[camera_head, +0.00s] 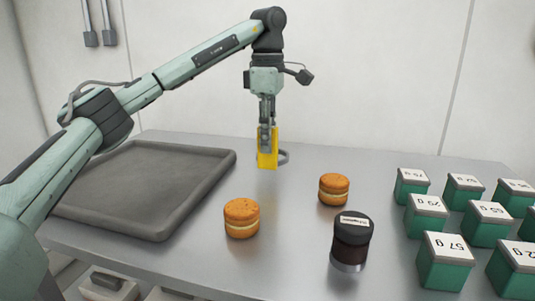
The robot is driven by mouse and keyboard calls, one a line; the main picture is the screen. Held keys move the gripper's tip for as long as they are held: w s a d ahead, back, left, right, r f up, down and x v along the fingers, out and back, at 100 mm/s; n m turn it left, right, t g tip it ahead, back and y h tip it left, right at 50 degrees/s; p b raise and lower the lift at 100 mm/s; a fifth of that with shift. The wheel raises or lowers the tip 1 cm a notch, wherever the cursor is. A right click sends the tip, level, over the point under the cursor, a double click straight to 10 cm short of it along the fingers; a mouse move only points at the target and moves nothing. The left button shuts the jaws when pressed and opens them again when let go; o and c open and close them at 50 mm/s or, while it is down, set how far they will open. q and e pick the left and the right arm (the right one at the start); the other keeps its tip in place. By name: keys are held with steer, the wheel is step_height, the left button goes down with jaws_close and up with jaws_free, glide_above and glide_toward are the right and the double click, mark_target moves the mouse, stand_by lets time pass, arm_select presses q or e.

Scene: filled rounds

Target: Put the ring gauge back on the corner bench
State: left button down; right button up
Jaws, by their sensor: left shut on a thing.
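My left gripper (266,146) points straight down over the back middle of the grey bench (300,235). It is shut on a yellow upright piece, which I take to be the ring gauge (268,163). A small grey loop shows just to the right of the yellow piece; I cannot tell whether it is part of it. The fingers hide some of the yellow piece. I cannot tell whether its lower end touches the bench or hangs just above it. My right gripper is not in view.
A dark grey tray (226,160) lies at the left. Two orange filled rounds (241,218) (334,189) and a dark-lidded jar (351,240) stand in the middle. Several green blocks with white labelled tops (411,187) fill the right. Bare bench surrounds the left gripper.

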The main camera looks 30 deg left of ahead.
mark_target(267, 168)
arm_select(q)
steer(key=shift+f, duration=1.95)
steer(key=c, duration=1.5)
jaws_free()
steer(key=shift+o, duration=0.2)
step_height(267, 168, up, 12)
steer(key=shift+r, duration=0.2)
